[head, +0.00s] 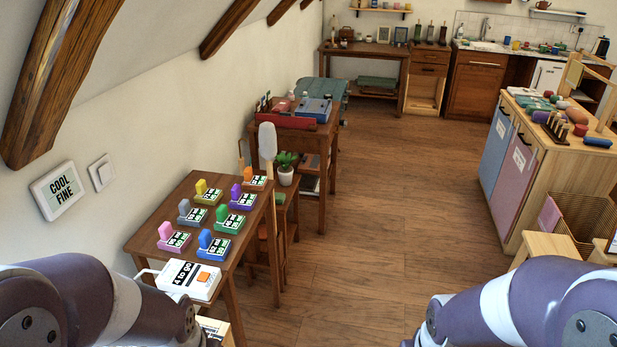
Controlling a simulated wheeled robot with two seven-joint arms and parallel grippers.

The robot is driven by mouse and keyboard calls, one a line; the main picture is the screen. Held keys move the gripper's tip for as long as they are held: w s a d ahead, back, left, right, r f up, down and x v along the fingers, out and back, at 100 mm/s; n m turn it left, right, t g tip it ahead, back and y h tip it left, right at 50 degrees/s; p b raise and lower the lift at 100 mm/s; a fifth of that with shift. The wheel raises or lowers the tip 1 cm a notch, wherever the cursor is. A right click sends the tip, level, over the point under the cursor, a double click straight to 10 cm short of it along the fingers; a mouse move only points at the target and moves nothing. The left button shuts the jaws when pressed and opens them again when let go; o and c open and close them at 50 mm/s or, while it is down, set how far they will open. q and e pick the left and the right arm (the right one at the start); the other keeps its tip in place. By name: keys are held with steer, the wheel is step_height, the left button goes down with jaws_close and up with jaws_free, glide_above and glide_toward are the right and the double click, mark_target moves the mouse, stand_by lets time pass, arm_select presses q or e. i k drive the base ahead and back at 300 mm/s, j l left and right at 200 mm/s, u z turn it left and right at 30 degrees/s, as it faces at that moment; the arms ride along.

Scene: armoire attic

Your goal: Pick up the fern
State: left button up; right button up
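A small green leafy plant, which looks like the fern (287,159), stands upright in a white pot (285,177). It sits on a small wooden stand or stool beside the far right end of the near table, in front of a wooden desk. Nothing touches it from my side. Both my arms show at the bottom corners of the head view, well short of the plant. Neither gripper shows; both are beyond the bottom edge of the picture.
The near table (158,226) carries several coloured tagged blocks and a white box (189,279). A tall grey paddle-like object (267,141) rises beside the plant. Behind stands a desk with a blue case (314,108). A cabinet island (528,196) is at right. The central floor (385,210) is clear.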

mark_target(284, 172)
steer(key=i+z, duration=0.3)
steer(key=i, duration=1.45)
steer(key=i+u, duration=0.2)
steer(key=i, duration=0.35)
steer(key=i+l+u, duration=0.15)
steer(key=i, duration=0.45)
steer(key=i+l+u, duration=0.2)
steer(key=i, duration=0.35)
steer(key=i+l+u, duration=0.2)
steer(key=i+l, duration=0.2)
steer(key=i+l+u, duration=0.2)
steer(key=i+l, duration=0.2)
steer(key=i, duration=0.25)
steer(key=u, duration=0.8)
steer(key=i+l, duration=0.05)
steer(key=l, duration=0.05)
